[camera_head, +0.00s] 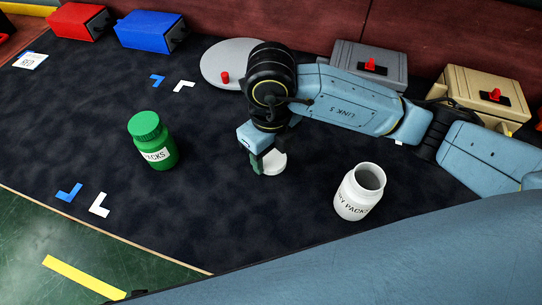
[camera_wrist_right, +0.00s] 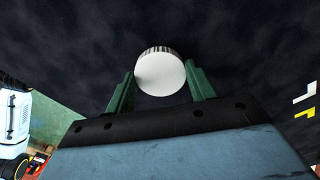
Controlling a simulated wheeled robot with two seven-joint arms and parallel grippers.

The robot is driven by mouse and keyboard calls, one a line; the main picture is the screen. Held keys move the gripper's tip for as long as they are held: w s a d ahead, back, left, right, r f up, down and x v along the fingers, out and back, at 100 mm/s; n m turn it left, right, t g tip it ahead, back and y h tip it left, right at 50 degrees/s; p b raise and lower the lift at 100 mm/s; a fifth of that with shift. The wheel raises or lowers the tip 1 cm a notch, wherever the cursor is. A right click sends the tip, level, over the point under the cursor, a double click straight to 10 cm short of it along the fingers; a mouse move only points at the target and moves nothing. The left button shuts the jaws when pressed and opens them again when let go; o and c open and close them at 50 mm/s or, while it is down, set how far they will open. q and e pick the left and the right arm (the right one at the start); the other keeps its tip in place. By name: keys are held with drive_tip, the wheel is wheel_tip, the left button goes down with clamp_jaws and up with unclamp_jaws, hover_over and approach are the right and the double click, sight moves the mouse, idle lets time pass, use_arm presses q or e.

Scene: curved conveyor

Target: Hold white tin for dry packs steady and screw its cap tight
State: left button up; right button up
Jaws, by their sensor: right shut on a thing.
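The white tin (camera_head: 352,206), marked with dry packs lettering, stands upright on the dark surface at right of centre in the head view. Its mouth is open and faces up. My right gripper (camera_head: 264,164) is left of the tin and apart from it, shut on the white cap (camera_head: 276,163). In the right wrist view, the round white cap (camera_wrist_right: 160,72) with a ridged rim sits between the two green fingers of the right gripper (camera_wrist_right: 160,82). The head view does not show clearly whether the cap touches the surface. My left gripper is not in view.
A capped green tin (camera_head: 152,147) stands on the left. Red (camera_head: 77,22) and blue (camera_head: 150,31) boxes are at the back left. A grey disc (camera_head: 226,68), a grey box (camera_head: 350,60) and a beige box (camera_head: 462,88) stand behind my right arm.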

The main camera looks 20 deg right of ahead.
sight(271, 157)
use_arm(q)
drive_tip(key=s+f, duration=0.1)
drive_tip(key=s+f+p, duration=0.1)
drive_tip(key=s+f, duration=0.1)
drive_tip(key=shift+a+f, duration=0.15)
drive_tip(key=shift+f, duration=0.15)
use_arm(e)
wheel_tip(271, 157, up, 6)
drive_tip(key=shift+r, duration=0.2)
drive_tip(key=n, duration=0.3)
drive_tip(key=shift+w+a+n, duration=0.3)
drive_tip(key=shift+w, duration=0.05)
drive_tip(key=n, duration=0.3)
drive_tip(key=w+n, duration=0.1)
drive_tip(key=shift+a+r, duration=0.1)
drive_tip(key=shift+a, duration=0.2)
drive_tip(key=w+n, duration=0.1)
drive_tip(key=n, duration=0.6)
drive_tip(key=w+a+n, duration=0.1)
drive_tip(key=w+n, duration=0.1)
drive_tip(key=n, duration=0.6)
drive_tip(key=w+r+n, duration=0.1)
drive_tip(key=w+n, duration=0.1)
drive_tip(key=n, duration=0.5)
drive_tip(key=shift+w+a+n, duration=0.15)
drive_tip(key=shift+a+n, duration=0.2)
drive_tip(key=shift+n, duration=0.05)
